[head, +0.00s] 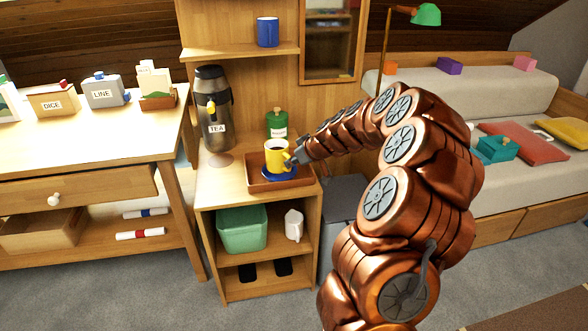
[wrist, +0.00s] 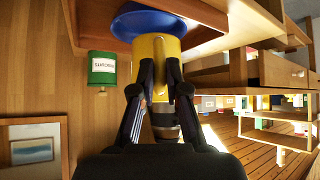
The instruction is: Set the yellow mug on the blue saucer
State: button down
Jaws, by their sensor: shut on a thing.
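In the wrist view, which is upside down, the saucer (wrist: 150,22) is right at the mug's base. I cannot tell whether a thin gap is left between them.
The brown tray (head: 282,187) has raised sides and sits on a wooden shelf unit. A TEA dispenser (head: 214,115) stands behind left, a green canister (head: 277,125) behind. A blue mug (head: 268,32) is on the shelf above. A green bin (head: 242,229) is below.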

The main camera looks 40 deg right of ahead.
jog(key=shift+w+d+f, duration=0.15)
jog(key=shift+f, duration=0.45)
jog(key=shift+w+d+f, duration=0.15)
jog(key=shift+w+f, duration=0.05)
jog(key=shift+f, duration=0.35)
jog(key=shift+w+d+f, duration=0.15)
jog(key=shift+f, duration=0.45)
jog(key=shift+f, duration=0.1)
jog(key=c, duration=1.2)
grip_release()
jog(key=shift+b, duration=0.3)
jog(key=v, duration=1.2)
jog(key=shift+p, duration=0.35)
